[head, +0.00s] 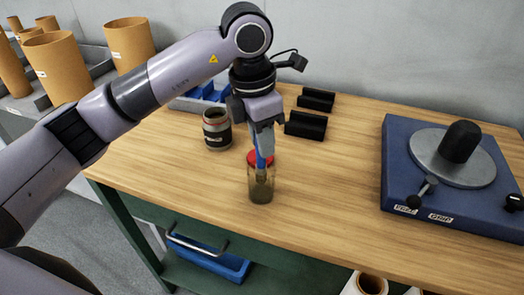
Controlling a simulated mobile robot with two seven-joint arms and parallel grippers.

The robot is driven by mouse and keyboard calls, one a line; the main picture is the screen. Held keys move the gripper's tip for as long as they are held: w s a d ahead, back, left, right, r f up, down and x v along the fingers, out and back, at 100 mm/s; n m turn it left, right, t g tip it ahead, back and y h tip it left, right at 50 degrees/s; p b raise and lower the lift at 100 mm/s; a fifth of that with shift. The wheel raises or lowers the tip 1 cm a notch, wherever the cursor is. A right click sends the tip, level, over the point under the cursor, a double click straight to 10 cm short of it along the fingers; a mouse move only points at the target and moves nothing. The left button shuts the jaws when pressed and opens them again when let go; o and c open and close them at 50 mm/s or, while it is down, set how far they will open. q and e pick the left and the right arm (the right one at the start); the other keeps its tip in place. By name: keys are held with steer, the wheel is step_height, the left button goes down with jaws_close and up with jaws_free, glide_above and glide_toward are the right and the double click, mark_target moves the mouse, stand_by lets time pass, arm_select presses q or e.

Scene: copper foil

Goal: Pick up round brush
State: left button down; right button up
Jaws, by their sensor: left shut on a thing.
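My left gripper (263,136) points down over the table and is shut on the round brush (261,163), of which a thin blue part shows below the fingers. The brush stands upright, its lower end at a small glass jar (261,191) with dark contents and a red top. I cannot tell how far the brush reaches into the jar. The upper part of the brush is hidden by the fingers. My right gripper is out of view.
A dark can with a pale band (217,130) stands left of the jar. Behind are black holders (305,125) and a blue bin (205,97). A blue turntable unit (398,160) stands at the right. The wooden table (330,190) is clear between jar and unit.

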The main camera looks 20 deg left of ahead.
arm_select(q)
step_height(320, 180, up, 16)
steer(key=p, duration=0.1)
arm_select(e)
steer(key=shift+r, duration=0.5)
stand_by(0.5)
